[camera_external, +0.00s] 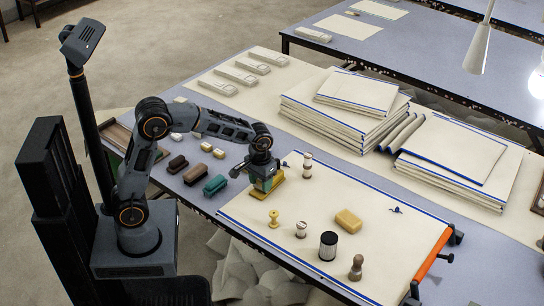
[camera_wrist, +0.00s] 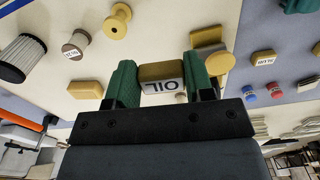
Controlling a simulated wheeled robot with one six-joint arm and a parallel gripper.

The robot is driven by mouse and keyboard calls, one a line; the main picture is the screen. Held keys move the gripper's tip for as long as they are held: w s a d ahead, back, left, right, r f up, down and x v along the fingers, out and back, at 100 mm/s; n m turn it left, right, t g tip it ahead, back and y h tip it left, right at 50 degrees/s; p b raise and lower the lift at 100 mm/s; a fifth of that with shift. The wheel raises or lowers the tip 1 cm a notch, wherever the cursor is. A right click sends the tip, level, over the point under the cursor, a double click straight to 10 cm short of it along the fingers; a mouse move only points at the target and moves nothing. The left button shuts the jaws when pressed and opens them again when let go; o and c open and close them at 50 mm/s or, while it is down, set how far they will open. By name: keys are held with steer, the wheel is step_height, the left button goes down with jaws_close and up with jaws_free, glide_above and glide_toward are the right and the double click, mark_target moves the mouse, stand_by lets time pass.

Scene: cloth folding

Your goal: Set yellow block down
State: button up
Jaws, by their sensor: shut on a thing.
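My gripper (camera_external: 265,181) is low over the left corner of the blue-edged cream cloth (camera_external: 330,190). In the wrist view its green fingers (camera_wrist: 152,85) are shut on a small yellow-brown block (camera_wrist: 160,72) with a white face marked "OIL". In the external view the fingers mostly hide this block. A yellow piece (camera_external: 279,184) shows just under and beside the fingertips; I cannot tell its exact contact with the held block. Another yellow block (camera_external: 348,221) lies flat on the cloth, apart from my gripper; it also shows in the wrist view (camera_wrist: 86,89).
On the cloth stand a yellow spool (camera_external: 274,219), a black-and-white cylinder (camera_external: 328,246), a wooden peg (camera_external: 356,268) and other spools. A green brush (camera_external: 215,185) and darker ones lie left of my gripper. Folded cloth stacks (camera_external: 340,110) stand behind. Bare cloth lies around the second yellow block.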

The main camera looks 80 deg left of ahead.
steer(key=shift+w, duration=0.1)
steer(key=w+a+f, duration=0.2)
steer(key=w+f, duration=0.2)
steer(key=w, duration=0.5)
glide_above(299, 206)
steer(key=shift+n, duration=0.4)
steer(key=f, duration=0.5)
steer(key=shift+s+d+f+p, duration=0.1)
steer(key=shift+s+f+p, duration=0.05)
steer(key=shift+s+p, duration=0.2)
steer(key=shift+w+f, duration=0.3)
steer(key=shift+f, duration=1.55)
steer(key=shift+f, duration=0.15)
steer(key=o, duration=0.9)
